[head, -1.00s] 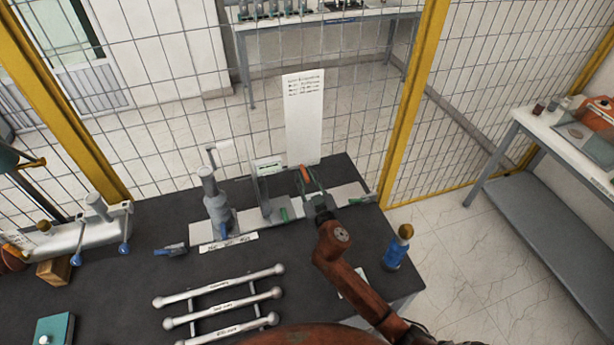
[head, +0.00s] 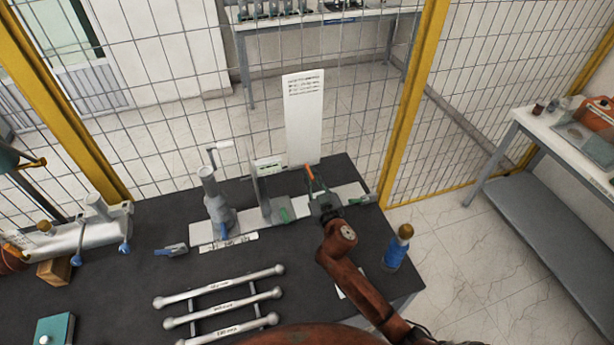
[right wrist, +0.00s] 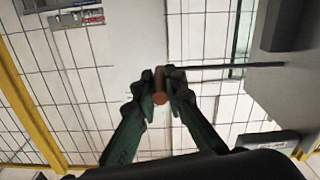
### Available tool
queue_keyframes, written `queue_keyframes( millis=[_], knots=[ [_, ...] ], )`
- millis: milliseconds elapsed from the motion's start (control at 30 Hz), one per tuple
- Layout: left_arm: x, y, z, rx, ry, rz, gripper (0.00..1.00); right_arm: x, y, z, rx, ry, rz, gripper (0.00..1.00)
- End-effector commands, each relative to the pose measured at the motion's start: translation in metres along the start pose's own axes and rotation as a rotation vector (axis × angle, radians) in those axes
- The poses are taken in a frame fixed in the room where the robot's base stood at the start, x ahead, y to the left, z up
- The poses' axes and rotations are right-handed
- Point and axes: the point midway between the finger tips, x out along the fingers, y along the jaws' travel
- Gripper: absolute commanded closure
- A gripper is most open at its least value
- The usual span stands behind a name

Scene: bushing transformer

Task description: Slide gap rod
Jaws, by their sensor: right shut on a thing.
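My right gripper (head: 312,183) is over the right part of the pale apparatus base (head: 297,207). It is shut on an orange-brown rod end (head: 309,172), taken here as the gap rod handle. In the right wrist view the round orange-brown end (right wrist: 160,98) sits between the dark green fingertips (right wrist: 161,86). A thin dark rod (right wrist: 235,66) runs from near the fingertips to the right, toward a grey plate. The upright plate (head: 260,190) stands left of the gripper. The fingers partly hide the rod. My left gripper is not in view.
A grey post with a crank (head: 213,200) stands at the base's left. Several silver bars (head: 222,304) lie on the dark table in front. A blue bottle-like object (head: 396,248) stands near the right table edge. A wire fence and white sign (head: 304,115) are behind.

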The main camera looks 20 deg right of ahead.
Motion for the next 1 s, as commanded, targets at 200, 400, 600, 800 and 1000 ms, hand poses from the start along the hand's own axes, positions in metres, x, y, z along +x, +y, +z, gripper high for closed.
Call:
queue_keyframes(
  millis=[200, 400, 600, 800, 1000],
  knots=[
    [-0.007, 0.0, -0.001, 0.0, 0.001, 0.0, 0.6, 0.0, 0.035, 0.006, 0.0, -0.001, 0.003, 1.0],
    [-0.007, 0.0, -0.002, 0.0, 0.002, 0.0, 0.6, 0.0, 0.038, 0.007, 0.0, 0.001, 0.001, 1.0],
    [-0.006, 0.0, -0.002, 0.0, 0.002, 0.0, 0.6, 0.0, 0.038, 0.007, 0.0, 0.001, 0.001, 0.84],
    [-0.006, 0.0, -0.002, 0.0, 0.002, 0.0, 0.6, 0.0, 0.038, 0.007, 0.0, 0.001, 0.001, 0.71],
    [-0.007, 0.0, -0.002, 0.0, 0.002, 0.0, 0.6, 0.0, 0.038, 0.007, 0.0, 0.001, 0.001, 0.71]
  ],
)
